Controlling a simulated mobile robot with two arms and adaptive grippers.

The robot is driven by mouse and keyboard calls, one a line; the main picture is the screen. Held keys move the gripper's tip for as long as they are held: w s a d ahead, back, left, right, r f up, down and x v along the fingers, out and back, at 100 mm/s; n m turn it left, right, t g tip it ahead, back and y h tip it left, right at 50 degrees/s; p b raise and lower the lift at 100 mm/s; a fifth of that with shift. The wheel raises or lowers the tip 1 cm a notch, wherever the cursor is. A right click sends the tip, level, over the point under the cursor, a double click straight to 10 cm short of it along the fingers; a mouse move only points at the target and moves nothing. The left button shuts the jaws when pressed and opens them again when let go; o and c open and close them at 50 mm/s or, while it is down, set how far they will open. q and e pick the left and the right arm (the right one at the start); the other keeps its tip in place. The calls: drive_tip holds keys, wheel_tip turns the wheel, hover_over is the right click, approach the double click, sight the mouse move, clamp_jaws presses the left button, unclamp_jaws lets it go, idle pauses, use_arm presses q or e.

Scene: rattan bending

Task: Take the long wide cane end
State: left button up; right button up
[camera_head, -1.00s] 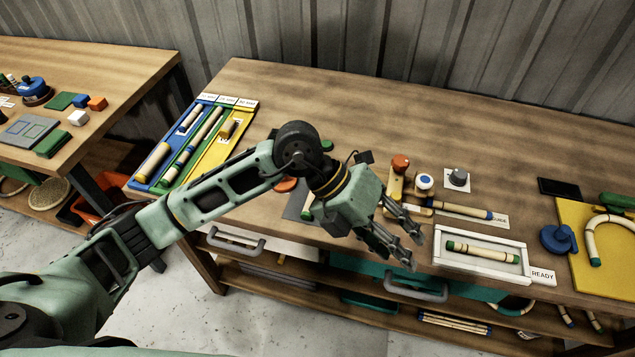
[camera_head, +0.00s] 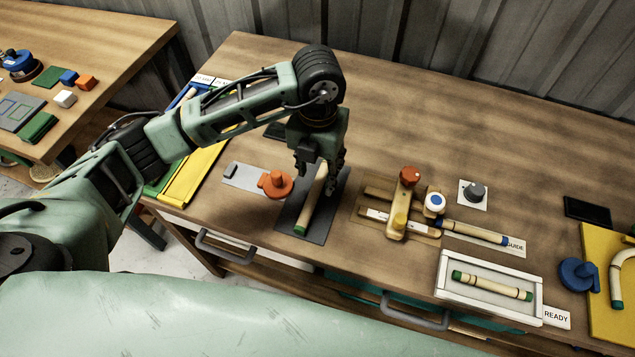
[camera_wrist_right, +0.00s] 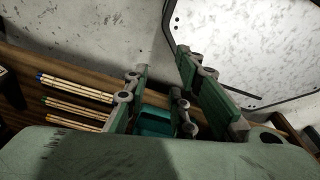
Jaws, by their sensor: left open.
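A cream cane with a green end (camera_head: 312,206) lies on a dark grey mat (camera_head: 292,222) in the middle of the bench in the head view. My left gripper (camera_head: 320,178) points down over the upper part of this cane. Its fingers are open, one on each side of the cane, and they hide its far end. I cannot tell whether they touch it. My right gripper (camera_wrist_right: 163,70) shows in the right wrist view with its fingers apart and nothing between them.
An orange knob clamp (camera_head: 276,184) stands left of the mat. A wooden jig (camera_head: 400,205) with an orange knob stands to the right. A white tray (camera_head: 440,285) holds a short green-ended cane. Yellow and green panels (camera_head: 200,172) lie at left, partly behind my arm.

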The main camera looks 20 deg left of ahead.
sight(315, 190)
use_arm(q)
drive_tip(key=f+p, duration=0.1)
drive_tip(key=s+f, duration=0.1)
drive_tip(key=shift+a+f+p, duration=0.2)
drive_tip(key=shift+f+p, duration=0.2)
wheel_tip(315, 190, down, 3)
drive_tip(key=shift+r+p, duration=0.2)
drive_tip(key=shift+p, duration=0.15)
drive_tip(key=shift+f, duration=0.45)
drive_tip(key=c, duration=0.8)
drive_tip(key=shift+w, duration=0.1)
clamp_jaws()
use_arm(e)
drive_tip(key=shift+s+r, duration=0.65)
drive_tip(key=shift+s, duration=0.2)
drive_tip(key=shift+s+r, duration=0.6)
drive_tip(key=shift+s, duration=0.25)
